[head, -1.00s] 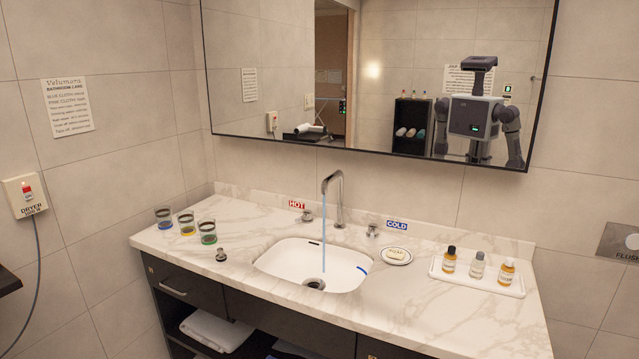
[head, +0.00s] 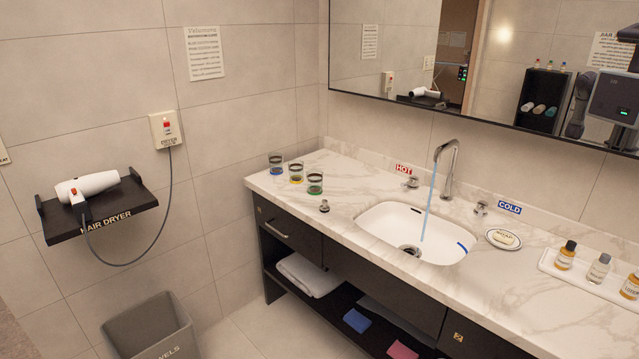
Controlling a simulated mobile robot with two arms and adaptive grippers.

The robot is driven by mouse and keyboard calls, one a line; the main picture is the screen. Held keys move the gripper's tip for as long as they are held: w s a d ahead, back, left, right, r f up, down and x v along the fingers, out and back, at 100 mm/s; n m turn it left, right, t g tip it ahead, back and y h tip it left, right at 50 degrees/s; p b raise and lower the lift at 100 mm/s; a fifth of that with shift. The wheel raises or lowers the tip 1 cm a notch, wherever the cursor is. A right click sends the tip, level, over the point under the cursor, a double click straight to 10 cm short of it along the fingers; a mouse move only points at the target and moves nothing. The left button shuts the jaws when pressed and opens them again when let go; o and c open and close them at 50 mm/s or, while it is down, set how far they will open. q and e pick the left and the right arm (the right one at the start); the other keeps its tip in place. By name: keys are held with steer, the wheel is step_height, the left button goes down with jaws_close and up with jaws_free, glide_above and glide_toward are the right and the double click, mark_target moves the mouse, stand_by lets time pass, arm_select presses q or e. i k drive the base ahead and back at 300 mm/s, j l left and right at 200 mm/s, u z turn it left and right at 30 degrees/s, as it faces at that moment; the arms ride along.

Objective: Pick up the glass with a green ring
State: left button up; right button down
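Three clear glasses with dark bands stand in a row on the left end of the marble counter. The glass with a green ring (head: 315,184) at its base is the nearest and rightmost. The glass with a yellow base (head: 296,172) stands in the middle, and the glass with a blue base (head: 276,163) is farthest left. All stand upright and apart from the gripper-free space around them. Neither of my grippers shows in the head view.
A small metal stopper (head: 324,206) sits just right of the green-ringed glass. Water runs from the faucet (head: 446,165) into the sink (head: 380,222). A hair dryer (head: 88,186) rests on a wall shelf (head: 140,201), its cord hanging. A grey bin (head: 150,325) stands below.

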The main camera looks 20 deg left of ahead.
mark_target(315, 183)
steer(key=i+j, duration=0.5)
steer(key=i+j+z, duration=0.1)
steer(key=i+j, duration=0.4)
steer(key=j, duration=0.2)
steer(key=i+j, duration=0.45)
steer(key=j, duration=0.2)
steer(key=i+l+z, duration=0.05)
